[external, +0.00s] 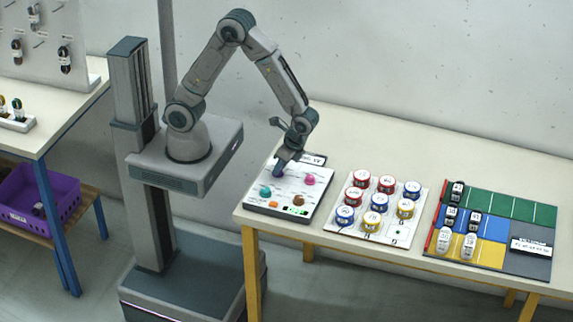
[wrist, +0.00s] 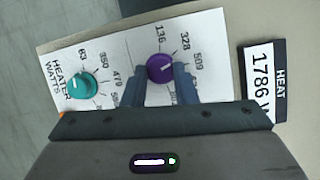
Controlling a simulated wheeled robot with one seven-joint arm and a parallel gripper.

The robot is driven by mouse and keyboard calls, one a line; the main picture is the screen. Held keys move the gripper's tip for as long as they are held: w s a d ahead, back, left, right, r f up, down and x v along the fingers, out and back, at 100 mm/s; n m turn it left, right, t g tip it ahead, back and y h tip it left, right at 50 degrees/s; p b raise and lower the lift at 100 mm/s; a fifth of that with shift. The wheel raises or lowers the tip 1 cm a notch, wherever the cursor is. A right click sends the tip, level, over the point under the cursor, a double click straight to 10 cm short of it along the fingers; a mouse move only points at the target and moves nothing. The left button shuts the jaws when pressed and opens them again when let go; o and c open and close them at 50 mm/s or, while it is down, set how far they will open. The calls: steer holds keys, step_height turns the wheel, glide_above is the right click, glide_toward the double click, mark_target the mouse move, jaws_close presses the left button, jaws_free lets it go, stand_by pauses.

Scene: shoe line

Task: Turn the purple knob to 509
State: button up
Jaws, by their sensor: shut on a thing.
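In the wrist view the purple knob (wrist: 160,68) sits on a white panel (wrist: 112,42) between the two blue fingers of my gripper (wrist: 160,80), which is shut on it. A short white mark shows on the knob's top, slanting toward the upper right of the picture. Printed numbers curve around the knob: 136, 328 and 509 (wrist: 199,61) are legible, and a lower one is partly hidden by a finger. In the external view my gripper (external: 282,167) is down at the panel's back left and hides the purple knob.
A teal knob (wrist: 82,84) with its own numbers is left of the purple one. The panel also holds a pink knob (external: 309,180), a brown knob (external: 298,200) and an orange part (external: 273,204). A sign reading HEAT 1786 (wrist: 262,80) lies beside it. Tins (external: 362,178) stand further right.

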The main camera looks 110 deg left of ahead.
steer(key=shift+d+m+y, duration=0.15)
steer(key=shift+m+y, duration=0.55)
steer(key=shift+m, duration=1.2)
steer(key=o, duration=1)
steer(key=shift+r, duration=0.1)
steer(key=v, duration=1.3)
steer(key=shift+d+r+b, duration=0.2)
steer(key=shift+r+b, duration=0.1)
steer(key=shift+r, duration=0.05)
steer(key=shift+s, duration=0.1)
